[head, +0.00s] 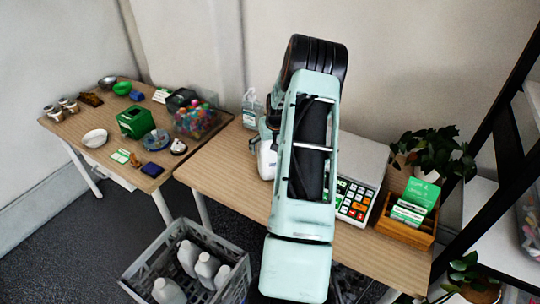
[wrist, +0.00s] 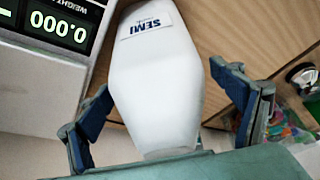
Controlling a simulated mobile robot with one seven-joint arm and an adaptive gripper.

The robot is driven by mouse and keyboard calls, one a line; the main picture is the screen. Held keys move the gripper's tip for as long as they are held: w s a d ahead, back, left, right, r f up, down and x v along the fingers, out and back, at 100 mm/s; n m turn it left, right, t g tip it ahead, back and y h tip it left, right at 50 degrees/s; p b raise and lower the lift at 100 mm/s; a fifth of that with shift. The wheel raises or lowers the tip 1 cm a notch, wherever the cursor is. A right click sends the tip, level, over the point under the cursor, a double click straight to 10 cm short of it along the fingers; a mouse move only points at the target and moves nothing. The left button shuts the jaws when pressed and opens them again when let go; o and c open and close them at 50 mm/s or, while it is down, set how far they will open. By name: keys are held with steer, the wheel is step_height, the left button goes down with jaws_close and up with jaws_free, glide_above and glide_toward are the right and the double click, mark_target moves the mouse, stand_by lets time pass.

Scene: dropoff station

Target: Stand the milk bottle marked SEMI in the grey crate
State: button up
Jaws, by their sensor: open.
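The milk bottle marked SEMI (wrist: 165,75) is white with a blue-lettered label and fills the middle of the wrist view. My gripper (wrist: 165,110) is open, with one finger on each side of the bottle; I cannot tell if either touches it. In the head view the white bottle (head: 266,160) stands on the table beside the scale, partly hidden by my arm, which also hides most of my gripper. The grey crate (head: 207,234) is on the floor in front of the table, with several white bottles (head: 207,268) in it.
The scale (head: 366,160) with its keypad is right of my arm. A wooden box of green cards (head: 404,234) stands at the right. A clear tub of colourful items (head: 196,122) is on the left, and a clear bottle (head: 251,108) is behind the milk bottle.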

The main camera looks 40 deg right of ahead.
steer(key=shift+c, duration=0.3)
steer(key=c, duration=1.2)
